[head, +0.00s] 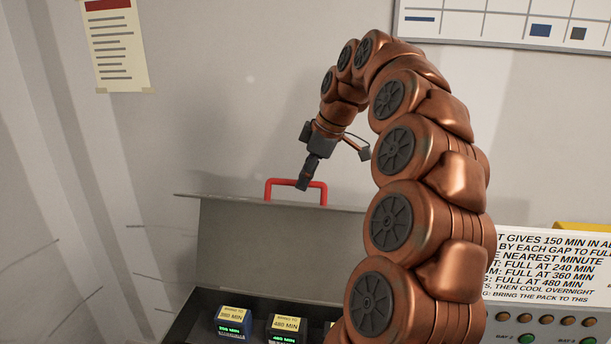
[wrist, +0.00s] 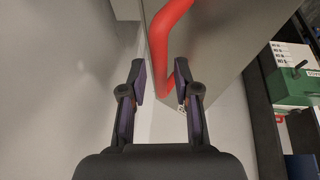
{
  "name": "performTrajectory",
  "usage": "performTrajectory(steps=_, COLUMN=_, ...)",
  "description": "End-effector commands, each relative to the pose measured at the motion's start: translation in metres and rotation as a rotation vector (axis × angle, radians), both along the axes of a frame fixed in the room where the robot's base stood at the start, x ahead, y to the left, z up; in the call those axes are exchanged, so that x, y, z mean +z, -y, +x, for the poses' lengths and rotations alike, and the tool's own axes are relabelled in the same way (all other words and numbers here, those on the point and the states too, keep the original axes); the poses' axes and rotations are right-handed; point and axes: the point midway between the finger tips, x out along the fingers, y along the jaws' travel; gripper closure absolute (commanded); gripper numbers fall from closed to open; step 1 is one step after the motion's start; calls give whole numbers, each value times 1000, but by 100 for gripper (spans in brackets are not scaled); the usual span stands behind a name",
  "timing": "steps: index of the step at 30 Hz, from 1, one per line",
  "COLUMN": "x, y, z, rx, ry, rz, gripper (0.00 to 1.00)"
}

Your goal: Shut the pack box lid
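The pack box lid (head: 240,238) is a grey panel standing raised at the back of the dark pack box (head: 200,305). A red handle (head: 324,192) rises from its top edge. My gripper (head: 304,184) points down at the handle in the head view. In the wrist view, the open fingers (wrist: 166,92) have a gap between them. The red handle (wrist: 159,38) lies ahead of that gap, its bend close to the right finger; I cannot tell whether they touch. The grey lid (wrist: 225,45) also shows there. My arm hides the lid's right part.
In the box stand packs labelled 360 MIN (head: 233,322) and 480 MIN (head: 286,329). A printed instruction board (head: 555,265) and a panel with knobs (head: 560,334) are at right. A wall lies close behind the lid. The space above the lid's left side is clear.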

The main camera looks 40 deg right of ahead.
Motion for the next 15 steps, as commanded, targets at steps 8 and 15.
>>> performTrajectory(steps=8, x=0, y=0, z=0, rx=0, ry=0, rz=0, gripper=100)
performTrajectory(steps=15, x=0, y=0, z=0, rx=0, ry=0, rz=0, gripper=100)
